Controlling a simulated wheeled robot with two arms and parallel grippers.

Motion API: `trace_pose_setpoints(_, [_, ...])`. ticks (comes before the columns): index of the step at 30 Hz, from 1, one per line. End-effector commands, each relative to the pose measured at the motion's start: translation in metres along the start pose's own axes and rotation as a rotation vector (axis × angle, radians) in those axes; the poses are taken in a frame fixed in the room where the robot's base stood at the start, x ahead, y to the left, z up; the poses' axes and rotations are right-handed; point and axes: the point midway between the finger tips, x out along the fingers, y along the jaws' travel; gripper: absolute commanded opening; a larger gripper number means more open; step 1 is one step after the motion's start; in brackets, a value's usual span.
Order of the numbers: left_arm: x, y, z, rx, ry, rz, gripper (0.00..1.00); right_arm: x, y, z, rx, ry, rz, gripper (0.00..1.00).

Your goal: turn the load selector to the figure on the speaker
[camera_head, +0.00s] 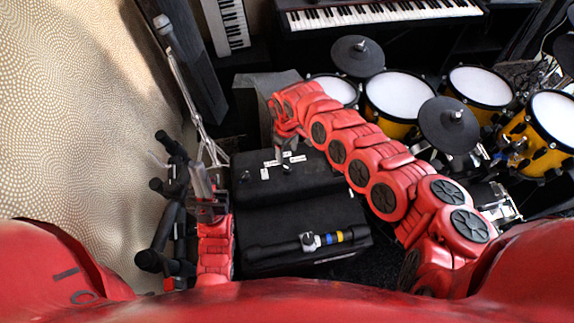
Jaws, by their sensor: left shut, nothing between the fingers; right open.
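A black unit (320,178) lies in the middle, with several small white labels (271,163) on its top. A small dark knob (287,168), which looks like the load selector, sits among the labels. Their figures are too small to read, and I cannot tell which one the knob points to. My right gripper (284,148) is open, close above the far side of the knob; contact is unclear. My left gripper (201,182) is shut and empty, left of the unit. I cannot make out which box is the speaker or a figure on it.
A black box (262,220) stands nearer me, carrying a dark bar (275,247) with blue and yellow bands. Microphone stands (172,190) crowd the left. Drums (400,92) and a cymbal (449,125) stand right, beyond my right arm. A keyboard (380,12) is behind.

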Motion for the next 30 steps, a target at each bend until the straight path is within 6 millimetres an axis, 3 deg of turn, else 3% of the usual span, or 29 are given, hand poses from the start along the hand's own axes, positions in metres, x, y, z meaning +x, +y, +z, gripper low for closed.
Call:
trace_pose_setpoints(3, [-0.006, 0.000, 0.001, 0.000, 0.000, 0.000, 0.00, 0.030, -0.002, -0.001, -0.001, 0.001, 0.000, 0.69])
trace_pose_setpoints(13, [-0.030, 0.002, 0.005, 0.000, 0.000, 0.000, 0.00, 0.092, -0.001, -0.001, -0.001, 0.002, 0.002, 0.69])
trace_pose_setpoints(19, [-0.036, 0.002, 0.006, 0.000, 0.000, 0.000, 0.00, 0.104, 0.000, -0.002, 0.000, 0.005, 0.002, 0.69])
trace_pose_setpoints(28, [-0.036, 0.002, 0.006, 0.000, 0.000, 0.000, 0.00, 0.105, 0.001, -0.001, 0.001, 0.005, 0.002, 0.69])
trace_pose_setpoints(30, [-0.036, 0.002, 0.006, 0.000, 0.000, 0.000, 0.00, 0.105, 0.001, -0.001, 0.002, 0.005, 0.002, 0.56])
